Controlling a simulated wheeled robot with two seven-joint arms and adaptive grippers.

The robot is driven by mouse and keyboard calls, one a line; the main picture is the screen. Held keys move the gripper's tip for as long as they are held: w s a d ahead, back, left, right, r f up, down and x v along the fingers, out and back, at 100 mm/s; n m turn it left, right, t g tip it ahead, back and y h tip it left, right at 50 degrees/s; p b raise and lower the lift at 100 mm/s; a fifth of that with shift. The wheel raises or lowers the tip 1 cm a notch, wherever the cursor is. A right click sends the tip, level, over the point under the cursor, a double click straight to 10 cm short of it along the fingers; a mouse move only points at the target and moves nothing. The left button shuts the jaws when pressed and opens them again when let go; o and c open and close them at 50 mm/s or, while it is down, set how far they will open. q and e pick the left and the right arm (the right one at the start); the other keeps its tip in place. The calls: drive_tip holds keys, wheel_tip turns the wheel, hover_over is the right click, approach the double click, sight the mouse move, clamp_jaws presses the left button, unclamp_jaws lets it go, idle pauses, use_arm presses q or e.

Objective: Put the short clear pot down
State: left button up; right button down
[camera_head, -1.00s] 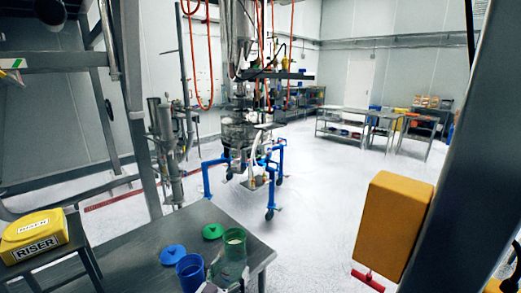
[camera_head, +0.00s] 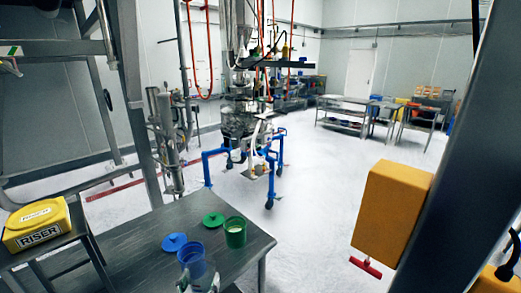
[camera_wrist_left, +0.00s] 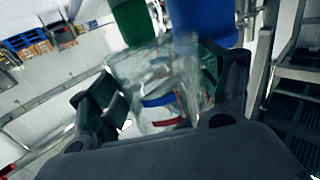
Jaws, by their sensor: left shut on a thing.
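The short clear pot (camera_wrist_left: 160,85) sits between the two dark fingers of my left gripper (camera_wrist_left: 160,105) in the left wrist view. The gripper is shut on it. In the head view the clear pot (camera_head: 206,277) is faint at the bottom edge, overlapping the lower part of the blue pot. My left gripper (camera_head: 198,286) is only partly in frame there. I cannot tell whether the pot's base touches the table (camera_head: 120,243). My right gripper is not clearly seen.
The blue pot (camera_head: 192,254) and green pot (camera_head: 235,232) stand on the table just beyond the clear pot. A blue lid (camera_head: 174,242) and green lid (camera_head: 213,219) lie behind them. A yellow RISER block (camera_head: 38,228) rests on a stand at left. The table's left part is clear.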

use_arm(q)
drive_tip(key=shift+n+y, duration=0.6)
drive_tip(key=shift+y, duration=0.3)
drive_tip(key=a, duration=0.1)
drive_tip(key=s+a+f, duration=0.1)
drive_tip(key=a+f, duration=0.1)
drive_tip(key=shift+s+a, duration=0.15)
drive_tip(key=shift+s, duration=0.2)
drive_tip(key=shift+r, duration=0.1)
idle(0.7)
drive_tip(key=d+r+m+g+h, duration=0.2)
drive_tip(key=d+r+m+h, duration=0.2)
drive_tip(key=d+r, duration=0.3)
drive_tip(key=d+r+m+g+h, duration=0.2)
drive_tip(key=d+r+m+h, duration=0.2)
drive_tip(key=r, duration=1)
drive_tip(key=shift+s+d+r+h, duration=0.35)
drive_tip(key=shift+s+d+h, duration=0.1)
drive_tip(key=shift+d+h, duration=1.5)
drive_tip(key=shift+d, duration=0.1)
drive_tip(key=shift+w+d+f+g, duration=0.1)
drive_tip(key=shift+d+g, duration=0.1)
drive_tip(key=shift+g, duration=0.1)
drive_tip(key=shift+w+d+f+m+g+h, duration=0.6)
drive_tip(key=shift+d+f+m+g+h, duration=0.1)
drive_tip(key=shift+d+f, duration=0.05)
drive_tip(key=shift+w+d+f+m+g+h, duration=0.55)
drive_tip(key=shift+d+f+m+g+h, duration=0.1)
drive_tip(key=shift+d+f+m+g, duration=0.1)
